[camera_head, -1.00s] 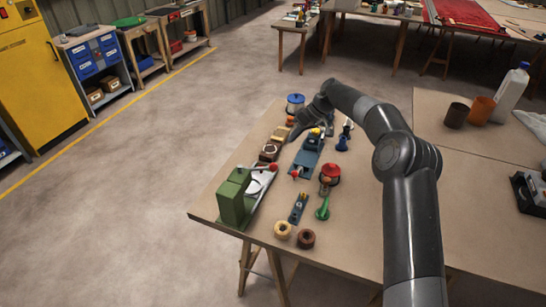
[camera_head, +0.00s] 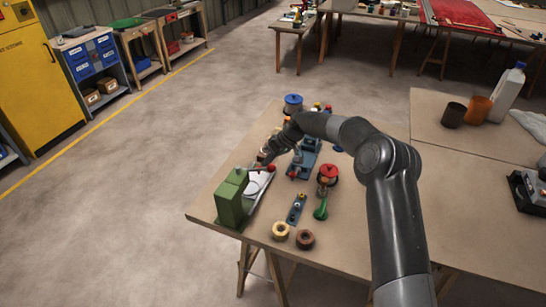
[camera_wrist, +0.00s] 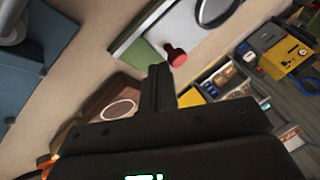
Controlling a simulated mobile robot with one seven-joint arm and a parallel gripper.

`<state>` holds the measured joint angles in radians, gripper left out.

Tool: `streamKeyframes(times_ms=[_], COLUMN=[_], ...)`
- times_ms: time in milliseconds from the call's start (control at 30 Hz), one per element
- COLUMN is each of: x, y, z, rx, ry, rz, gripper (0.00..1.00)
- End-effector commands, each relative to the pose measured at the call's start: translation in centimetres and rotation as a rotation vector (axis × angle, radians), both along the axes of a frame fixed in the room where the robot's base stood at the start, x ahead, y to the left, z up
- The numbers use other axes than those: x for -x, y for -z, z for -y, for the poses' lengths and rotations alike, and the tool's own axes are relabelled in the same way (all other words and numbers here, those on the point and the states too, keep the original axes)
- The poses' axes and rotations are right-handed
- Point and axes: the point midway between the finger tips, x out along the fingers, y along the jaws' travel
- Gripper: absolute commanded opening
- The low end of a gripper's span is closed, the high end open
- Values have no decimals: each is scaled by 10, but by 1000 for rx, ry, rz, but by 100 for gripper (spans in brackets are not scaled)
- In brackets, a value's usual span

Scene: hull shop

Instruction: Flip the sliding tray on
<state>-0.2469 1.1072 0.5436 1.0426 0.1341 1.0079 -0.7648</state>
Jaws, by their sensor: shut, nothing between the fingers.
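A green boxy machine (camera_head: 231,197) stands at the left edge of the table. A pale flat plate (camera_head: 258,181) beside it, with a red knob (camera_head: 271,168) at its far end, looks like the sliding tray. In the wrist view the pale plate (camera_wrist: 180,30) lies on a green base, with the red knob (camera_wrist: 177,57) at its corner. My gripper (camera_head: 264,157) is shut and empty, just beyond the knob. In the wrist view my fingers (camera_wrist: 160,72) appear close to the knob; I cannot tell whether they touch it. My arm hides part of the tabletop.
A blue device (camera_head: 305,160) lies right of the gripper. A red-topped spool (camera_head: 328,174), a green-handled piece (camera_head: 321,209) and two rings stand nearer. A brown block (camera_wrist: 104,100) is beside my fingers in the wrist view.

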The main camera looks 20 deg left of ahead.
Motion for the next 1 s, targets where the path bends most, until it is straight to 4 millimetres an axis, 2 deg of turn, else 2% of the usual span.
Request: streamKeyframes(times_ms=[433,800,1000], x=[5,56,70], y=[0,0,0], z=[-1,-1,-1], rx=[0,1,1], ry=[-1,-2,-2], rz=[-1,-2,-2], gripper=[0,0,0])
